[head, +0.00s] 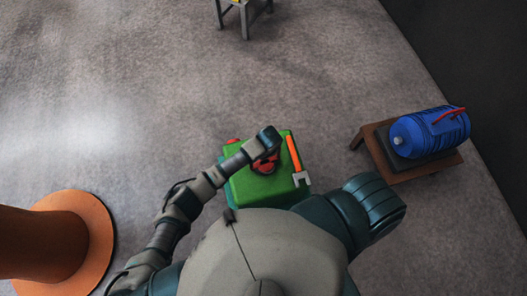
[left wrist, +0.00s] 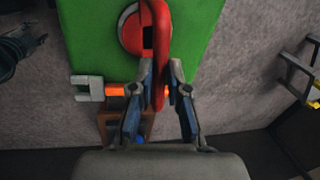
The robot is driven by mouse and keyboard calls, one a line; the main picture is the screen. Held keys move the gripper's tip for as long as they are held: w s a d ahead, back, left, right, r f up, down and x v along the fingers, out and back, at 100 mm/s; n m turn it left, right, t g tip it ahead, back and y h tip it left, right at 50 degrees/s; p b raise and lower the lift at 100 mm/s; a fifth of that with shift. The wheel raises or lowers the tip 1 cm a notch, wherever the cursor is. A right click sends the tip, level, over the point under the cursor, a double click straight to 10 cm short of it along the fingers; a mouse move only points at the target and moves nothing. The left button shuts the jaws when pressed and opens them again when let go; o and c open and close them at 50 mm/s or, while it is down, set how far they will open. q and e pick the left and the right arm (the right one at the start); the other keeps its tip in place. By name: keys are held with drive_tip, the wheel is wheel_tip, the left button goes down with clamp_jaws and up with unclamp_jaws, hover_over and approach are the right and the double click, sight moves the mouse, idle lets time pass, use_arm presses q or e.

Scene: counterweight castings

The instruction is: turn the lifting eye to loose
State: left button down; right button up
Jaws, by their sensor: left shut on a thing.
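The green casting (head: 245,190) sits below me in the head view, and its green top (left wrist: 90,40) fills the upper part of the left wrist view. The red lifting eye (head: 264,166) is on its top, partly hidden by my left gripper (head: 269,140). In the left wrist view the eye's red ring (left wrist: 162,30) rises from a round red base (left wrist: 129,35). My left gripper (left wrist: 160,75) has one finger on each side of the ring and is shut on it.
An orange-handled wrench (head: 293,152) lies along the casting's right edge. A blue ribbed canister (head: 430,133) with a red handle rests on a brown stand (head: 432,168) at right. A grey stool (head: 243,18) stands at the top. An orange pillar (head: 85,220) stands at lower left.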

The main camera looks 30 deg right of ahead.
use_arm(q)
drive_tip(key=shift+d, duration=0.1)
drive_tip(key=c, duration=1.1)
unclamp_jaws()
drive_tip(key=shift+d, duration=0.1)
drive_tip(key=shift+c, duration=0.2)
wheel_tip(320, 180, up, 12)
drive_tip(key=s, duration=0.2)
drive_tip(key=shift+f, duration=0.2)
drive_tip(key=shift+s, duration=0.1)
